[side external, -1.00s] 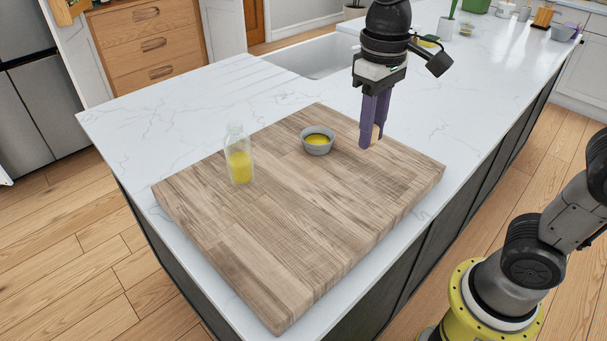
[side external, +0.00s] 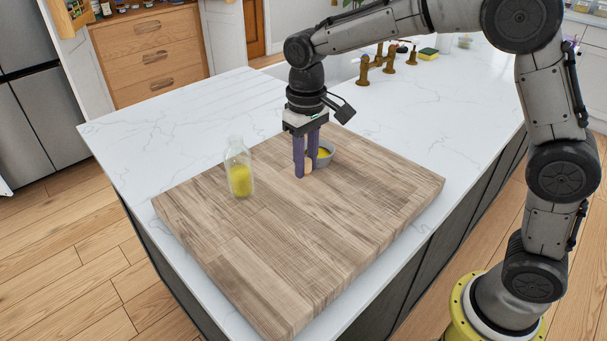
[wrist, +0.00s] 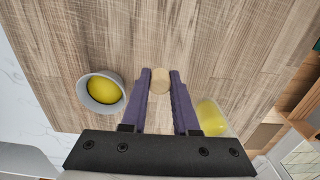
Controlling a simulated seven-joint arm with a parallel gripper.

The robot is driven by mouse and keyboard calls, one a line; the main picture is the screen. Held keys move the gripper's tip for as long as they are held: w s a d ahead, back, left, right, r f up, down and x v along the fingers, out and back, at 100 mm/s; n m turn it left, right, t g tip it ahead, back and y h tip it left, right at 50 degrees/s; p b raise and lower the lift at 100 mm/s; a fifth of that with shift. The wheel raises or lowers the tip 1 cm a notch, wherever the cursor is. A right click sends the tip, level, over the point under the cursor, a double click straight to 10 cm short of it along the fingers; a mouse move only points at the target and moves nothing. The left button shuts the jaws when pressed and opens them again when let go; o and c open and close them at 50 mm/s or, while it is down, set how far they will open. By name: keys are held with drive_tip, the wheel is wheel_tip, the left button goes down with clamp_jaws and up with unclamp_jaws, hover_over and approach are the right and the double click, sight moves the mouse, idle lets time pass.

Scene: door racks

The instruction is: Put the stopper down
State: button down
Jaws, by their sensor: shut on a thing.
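The stopper (wrist: 160,80) is a small light-wood cylinder between the tips of my purple-fingered gripper (wrist: 160,84). In the side view my gripper (side external: 304,166) points down just above the wooden board, between the glass bottle and the grey bowl. The stopper (side external: 309,162) is partly hidden by the fingers there. I cannot tell whether its lower end touches the board. The clear bottle (side external: 239,170) with yellow liquid stands upright and unstoppered to the left of my gripper. It also shows in the wrist view (wrist: 211,118), partly behind my gripper.
The grey bowl (side external: 331,148) with yellow contents is close beside my gripper, partly hidden by it. It is clear in the wrist view (wrist: 87,104). The wooden board (side external: 300,240) is bare toward its front. White countertop (side external: 140,125) surrounds the board.

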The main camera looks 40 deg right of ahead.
drive_tip(key=shift+w+f, duration=0.15)
drive_tip(key=shift+f, duration=0.8)
drive_tip(key=shift+w+f, duration=0.15)
drive_tip(key=shift+f, duration=0.8)
drive_tip(key=c, duration=0.7)
unclamp_jaws()
drive_tip(key=shift+f, duration=0.15)
drive_tip(key=shift+o, duration=0.2)
wheel_tip(320, 180, up, 11)
drive_tip(key=shift+a+r, duration=0.1)
drive_tip(key=shift+r, duration=0.05)
drive_tip(key=shift+s+r, duration=0.1)
drive_tip(key=shift+r, duration=0.5)
